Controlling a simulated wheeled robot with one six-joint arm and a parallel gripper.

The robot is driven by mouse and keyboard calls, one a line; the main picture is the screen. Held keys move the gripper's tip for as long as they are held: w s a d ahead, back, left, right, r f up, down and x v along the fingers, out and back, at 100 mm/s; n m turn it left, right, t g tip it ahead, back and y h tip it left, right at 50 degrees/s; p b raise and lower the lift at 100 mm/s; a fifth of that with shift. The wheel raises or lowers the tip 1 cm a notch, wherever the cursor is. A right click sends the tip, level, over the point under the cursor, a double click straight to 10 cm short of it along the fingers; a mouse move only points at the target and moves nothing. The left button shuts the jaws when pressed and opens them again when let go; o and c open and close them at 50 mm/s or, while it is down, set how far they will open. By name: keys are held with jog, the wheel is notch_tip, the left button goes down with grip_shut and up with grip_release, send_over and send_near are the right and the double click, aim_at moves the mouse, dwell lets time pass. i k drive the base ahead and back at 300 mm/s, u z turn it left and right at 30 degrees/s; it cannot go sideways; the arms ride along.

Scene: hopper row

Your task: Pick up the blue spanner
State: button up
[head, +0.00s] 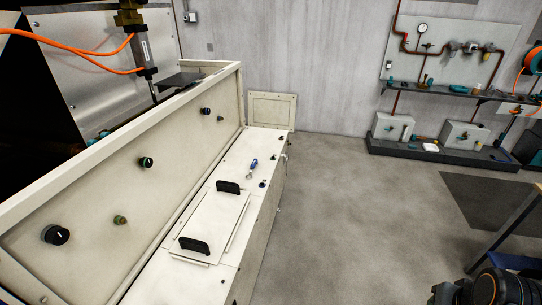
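A small blue tool with a silvery end, which looks like the blue spanner (254,163), lies on the cream ledge (236,178) of the long machine, beyond the hatch. It is small in the head view, so its exact shape is hard to make out. My gripper cannot be made out in this view. A dark rounded part with an orange ring at the bottom right looks like part of my arm, well apart from the spanner.
A hatch plate (212,228) with two black handles lies on the ledge nearer than the spanner. A tall cream panel (150,165) with knobs rises along the ledge's left. Open grey floor (335,215) lies to the right. A blue-edged stand (515,261) is at right.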

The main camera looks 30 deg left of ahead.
aim_at(255, 161)
jog(key=u, duration=0.1)
jog(key=i, duration=1.95)
jog(key=u, duration=1)
jog(key=i, duration=0.95)
jog(key=u, duration=1.7)
jog(key=i, duration=0.55)
jog(key=u, duration=0.4)
